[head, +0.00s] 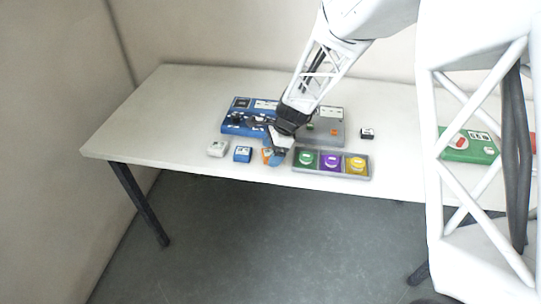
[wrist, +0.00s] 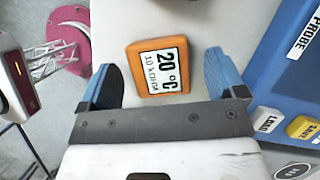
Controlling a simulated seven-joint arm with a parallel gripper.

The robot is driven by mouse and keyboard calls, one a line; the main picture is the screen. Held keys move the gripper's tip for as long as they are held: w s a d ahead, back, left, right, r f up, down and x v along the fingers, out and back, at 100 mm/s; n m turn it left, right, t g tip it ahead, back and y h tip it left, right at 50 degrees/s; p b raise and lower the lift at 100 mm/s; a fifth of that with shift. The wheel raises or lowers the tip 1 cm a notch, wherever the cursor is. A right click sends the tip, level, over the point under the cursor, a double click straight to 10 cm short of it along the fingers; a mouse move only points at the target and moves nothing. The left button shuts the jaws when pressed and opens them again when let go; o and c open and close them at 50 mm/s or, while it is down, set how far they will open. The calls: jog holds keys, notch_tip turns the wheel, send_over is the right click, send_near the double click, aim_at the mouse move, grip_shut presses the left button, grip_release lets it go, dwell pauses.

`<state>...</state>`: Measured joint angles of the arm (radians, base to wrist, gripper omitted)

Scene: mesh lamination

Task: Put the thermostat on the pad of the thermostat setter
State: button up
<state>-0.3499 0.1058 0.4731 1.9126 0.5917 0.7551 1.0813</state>
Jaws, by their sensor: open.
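A small orange block (wrist: 140,60) with a white label reading "20 °C" lies on the table in the wrist view; I take it for the thermostat. My gripper (wrist: 163,82) is open, with one blue finger on each side of the block and gaps between. My gripper (head: 276,157) also shows low near the table's front edge. A blue device (head: 230,127) stands behind it; the wrist view shows its "PROBE" and "LOAD" labels. Which device is the setter, and its pad, I cannot tell.
A tray (head: 293,170) with green, purple and yellow round pieces is close on the right. Behind are a grey device (head: 338,131) and a black block (head: 367,133). A green device (head: 470,155) is far right.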

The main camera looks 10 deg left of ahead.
aim_at(266, 153)
jog(key=shift+c, duration=0.3)
jog(key=c, duration=1.1)
jog(key=shift+o, duration=0.2)
jog(key=shift+r, duration=0.15)
jog(key=shift+r, duration=0.55)
notch_tip(266, 153, up, 2)
jog(key=shift+r, duration=0.1)
jog(key=s+d, duration=0.3)
jog(key=s, duration=0.4)
jog(key=s+d+r, duration=0.1)
jog(key=s+d, duration=0.2)
jog(key=s, duration=0.4)
jog(key=shift+s+d+r, duration=0.15)
jog(key=shift+s+d, duration=0.1)
jog(key=shift+d, duration=0.1)
